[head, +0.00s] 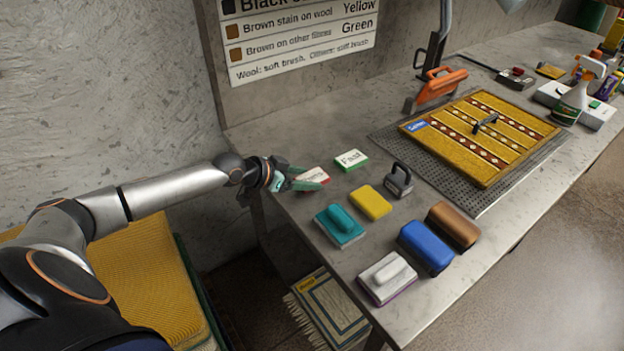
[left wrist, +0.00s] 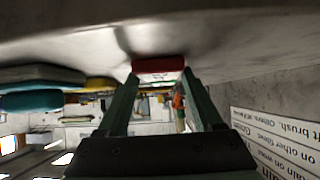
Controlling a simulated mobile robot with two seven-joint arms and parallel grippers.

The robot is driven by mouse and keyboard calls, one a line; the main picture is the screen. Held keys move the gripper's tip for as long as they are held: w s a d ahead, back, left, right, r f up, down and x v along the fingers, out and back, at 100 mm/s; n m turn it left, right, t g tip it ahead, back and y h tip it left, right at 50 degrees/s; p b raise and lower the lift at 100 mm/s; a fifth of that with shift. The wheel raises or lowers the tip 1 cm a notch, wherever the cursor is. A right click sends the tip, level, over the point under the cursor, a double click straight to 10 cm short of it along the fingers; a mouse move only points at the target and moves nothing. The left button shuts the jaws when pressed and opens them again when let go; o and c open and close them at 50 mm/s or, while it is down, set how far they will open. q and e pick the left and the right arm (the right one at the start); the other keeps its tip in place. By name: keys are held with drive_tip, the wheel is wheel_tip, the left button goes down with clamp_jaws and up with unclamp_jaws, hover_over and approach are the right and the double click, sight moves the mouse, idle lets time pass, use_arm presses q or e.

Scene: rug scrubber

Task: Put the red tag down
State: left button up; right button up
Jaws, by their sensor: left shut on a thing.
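The red tag (head: 314,175) has a white face with writing and a red edge. In the left wrist view the red tag (left wrist: 158,67) sits at the fingertips of my left gripper (left wrist: 158,75), close to the pale table surface (left wrist: 215,40). I cannot tell whether it touches the table. My right gripper is not in view.
A green-edged tag (head: 351,160) lies just right of the red one. A teal brush (head: 339,226), yellow sponge (head: 370,202), blue brush (head: 426,248), brown brush (head: 453,226) and white brush (head: 387,277) stand nearby. A yellow rug (head: 470,165) lies on a grate. A wall sign (head: 300,40) hangs behind.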

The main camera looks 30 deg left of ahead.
use_arm(q)
drive_tip(key=shift+c, duration=0.5)
drive_tip(key=shift+r, duration=0.1)
